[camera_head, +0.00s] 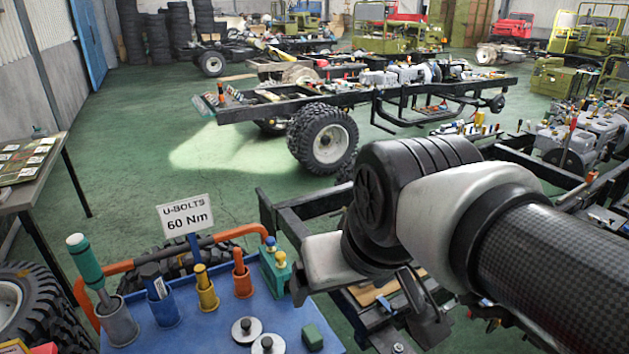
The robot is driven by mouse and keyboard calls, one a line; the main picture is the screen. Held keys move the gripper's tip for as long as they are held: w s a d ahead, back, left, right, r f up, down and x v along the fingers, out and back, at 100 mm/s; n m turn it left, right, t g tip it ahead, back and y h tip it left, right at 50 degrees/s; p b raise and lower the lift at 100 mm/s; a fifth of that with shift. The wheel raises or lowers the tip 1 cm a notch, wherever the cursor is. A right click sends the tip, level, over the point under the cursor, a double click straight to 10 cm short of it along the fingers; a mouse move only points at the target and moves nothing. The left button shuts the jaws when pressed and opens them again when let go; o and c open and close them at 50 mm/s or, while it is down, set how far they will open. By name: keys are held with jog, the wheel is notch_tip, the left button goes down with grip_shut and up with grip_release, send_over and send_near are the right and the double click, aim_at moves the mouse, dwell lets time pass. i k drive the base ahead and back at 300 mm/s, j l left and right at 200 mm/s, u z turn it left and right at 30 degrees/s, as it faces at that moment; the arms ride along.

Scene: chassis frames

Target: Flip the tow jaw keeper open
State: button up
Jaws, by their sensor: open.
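My gripper (420,312) shows below my bulky white and black wrist, right of the middle of the picture. Its dark fingers point down over the end of the nearest chassis frame (292,222). The fingers are open, and I see nothing held between them. I cannot make out the tow jaw or its keeper. My wrist and arm cover much of that frame end, and the dark parts around the fingers blend together.
A blue cart top (205,335) with tools in coloured cups stands at the front left, with an orange rail (125,266) and a "U-BOLTS 60 Nm" sign (187,216). A table (45,178) is at left. Another wheeled chassis (270,108) stands beyond. Green floor between is clear.

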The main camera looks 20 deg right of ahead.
aim_at(447, 308)
jog(key=k+l+z, duration=0.15)
jog(key=z, duration=0.2)
jog(key=k+l+z, duration=0.15)
jog(key=z, duration=0.2)
jog(key=k+l+z, duration=0.1)
jog(key=l+z, duration=0.25)
jog(key=i, duration=0.5)
jog(key=i+l+u, duration=0.1)
jog(key=l+u, duration=0.4)
jog(key=l, duration=0.3)
jog(key=i+l+u, duration=0.4)
jog(key=l, duration=0.3)
